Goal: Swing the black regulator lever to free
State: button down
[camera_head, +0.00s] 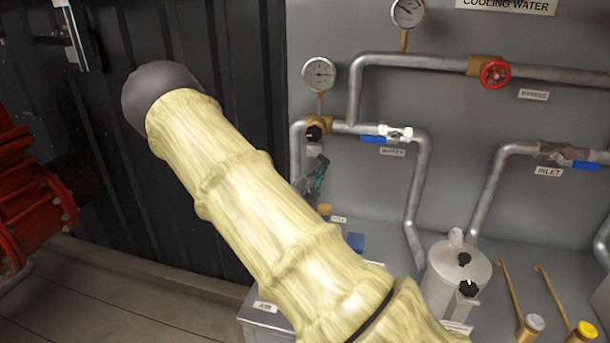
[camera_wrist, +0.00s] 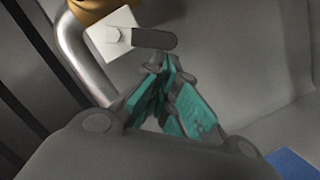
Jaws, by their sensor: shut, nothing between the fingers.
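The dark lever (camera_wrist: 155,39) shows in the wrist view. It runs to the right from a pale square block with a round boss (camera_wrist: 113,35). Brass (camera_wrist: 90,10) shows above the block. My gripper (camera_wrist: 168,62) is shut and empty. Its teal-padded fingertips are just below the lever's right part; I cannot tell whether they touch it. In the head view my gripper (camera_head: 321,160) is small, beside the left pipe and under a brass fitting with a black knob (camera_head: 313,132). The lever cannot be made out clearly there.
A blue-handled valve (camera_head: 377,139) sits on the pipe to the right of my gripper. Dial gauges (camera_head: 319,74) are above. A grey canister (camera_head: 455,280) and brass-coloured rods (camera_head: 510,290) are at the lower right. My arm covers the middle of the head view.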

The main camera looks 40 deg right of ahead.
jog(key=shift+s, duration=0.1)
dwell(0.3)
dwell(0.3)
jog(key=s+a+f+b, duration=0.2)
jog(key=a+f+b, duration=0.3)
jog(key=a, duration=0.5)
jog(key=shift+f+b, duration=0.2)
jog(key=shift+b, duration=0.15)
dwell(0.4)
